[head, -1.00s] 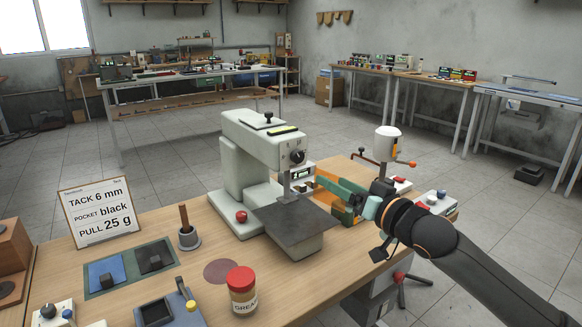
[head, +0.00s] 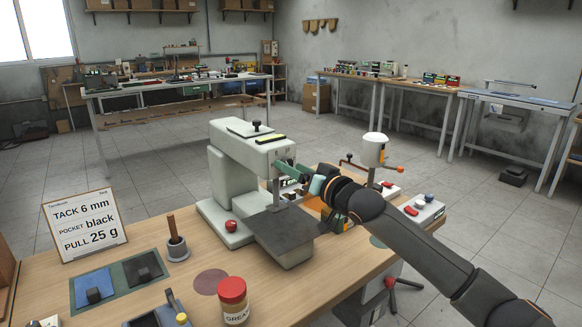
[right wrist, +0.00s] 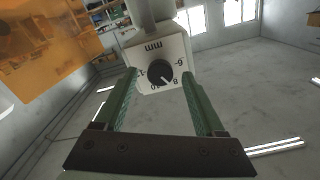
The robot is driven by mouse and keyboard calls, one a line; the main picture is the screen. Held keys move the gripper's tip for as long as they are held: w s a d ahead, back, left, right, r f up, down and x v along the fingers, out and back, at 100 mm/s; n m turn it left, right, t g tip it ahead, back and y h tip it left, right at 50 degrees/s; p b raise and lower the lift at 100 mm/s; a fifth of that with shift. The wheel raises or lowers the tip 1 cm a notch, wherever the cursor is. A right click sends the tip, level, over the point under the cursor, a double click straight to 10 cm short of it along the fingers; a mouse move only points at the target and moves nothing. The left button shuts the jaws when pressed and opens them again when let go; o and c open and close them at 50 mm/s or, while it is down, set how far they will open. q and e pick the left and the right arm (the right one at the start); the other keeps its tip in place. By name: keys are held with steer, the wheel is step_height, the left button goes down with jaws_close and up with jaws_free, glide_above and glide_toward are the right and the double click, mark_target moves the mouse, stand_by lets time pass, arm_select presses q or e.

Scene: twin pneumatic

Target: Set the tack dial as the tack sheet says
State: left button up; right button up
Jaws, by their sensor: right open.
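The tack sheet (head: 84,221) stands at the left of the bench and reads TACK 6 mm, POCKET black, PULL 25 g. The pale tacking machine (head: 232,180) stands mid-bench. Its tack dial, a black round knob (right wrist: 159,72) on a white face marked mm, shows upside down in the right wrist view. The knob's white mark points lower right, near the 8; the 6 is farther right. My right gripper (head: 287,171) is open at the machine's head, its green fingers on either side of the dial face, apart from the knob. In the head view it hides the dial.
A pot with a wooden handle (head: 177,246) stands beside the machine. A white-topped device (head: 375,150) stands behind my right arm.

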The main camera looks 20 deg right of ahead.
steer(key=shift+w+a, duration=0.2)
steer(key=shift+w, duration=0.4)
steer(key=shift+c, duration=0.2)
jaws_close()
